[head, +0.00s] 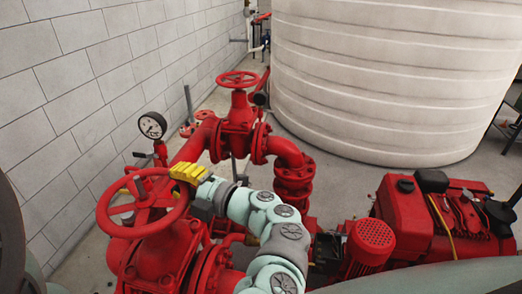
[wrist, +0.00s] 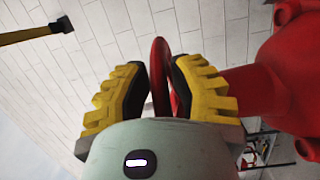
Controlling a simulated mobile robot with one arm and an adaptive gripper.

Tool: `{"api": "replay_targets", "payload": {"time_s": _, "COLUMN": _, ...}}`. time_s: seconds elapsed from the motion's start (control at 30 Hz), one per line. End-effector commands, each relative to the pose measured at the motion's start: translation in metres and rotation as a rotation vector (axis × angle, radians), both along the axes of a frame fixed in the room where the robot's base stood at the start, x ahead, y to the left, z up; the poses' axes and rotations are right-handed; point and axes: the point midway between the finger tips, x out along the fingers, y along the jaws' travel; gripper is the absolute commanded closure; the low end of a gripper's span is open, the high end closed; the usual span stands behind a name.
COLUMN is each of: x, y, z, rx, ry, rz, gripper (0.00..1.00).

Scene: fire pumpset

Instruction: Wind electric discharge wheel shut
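A red handwheel (head: 147,207) stands on a red valve at the near left in the head view. My gripper (head: 187,172), with yellow ribbed fingers, is at the right upper part of its rim. In the wrist view the wheel (wrist: 159,75) shows nearly edge-on between the two fingers of my gripper (wrist: 161,82). The fingers are apart, one on each side of the rim, with a narrow gap showing at the left finger. Contact with the rim is hard to see. A second red handwheel (head: 238,79) sits on a valve farther back.
A pressure gauge (head: 152,125) stands by the block wall (head: 90,70), behind the near wheel. Red pipes (head: 285,152) run right of it. A red engine (head: 435,215) stands at the right, and a large white tank (head: 395,80) fills the back.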

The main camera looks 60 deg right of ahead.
Motion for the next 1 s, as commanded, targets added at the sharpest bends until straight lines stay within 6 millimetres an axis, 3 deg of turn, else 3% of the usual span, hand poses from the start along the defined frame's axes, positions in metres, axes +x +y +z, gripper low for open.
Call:
{"api": "replay_targets", "payload": {"time_s": 0.2, "x": -0.0001, "y": 0.0, "z": 0.0, "rx": 0.0, "ry": 0.0, "rz": 0.0, "gripper": 1.0}}
{"api": "replay_targets", "payload": {"time_s": 1.0, "x": -0.0007, "y": 0.0006, "z": 0.0004, "rx": -0.001, "ry": -0.001, "rz": -0.003, "gripper": 1.0}}
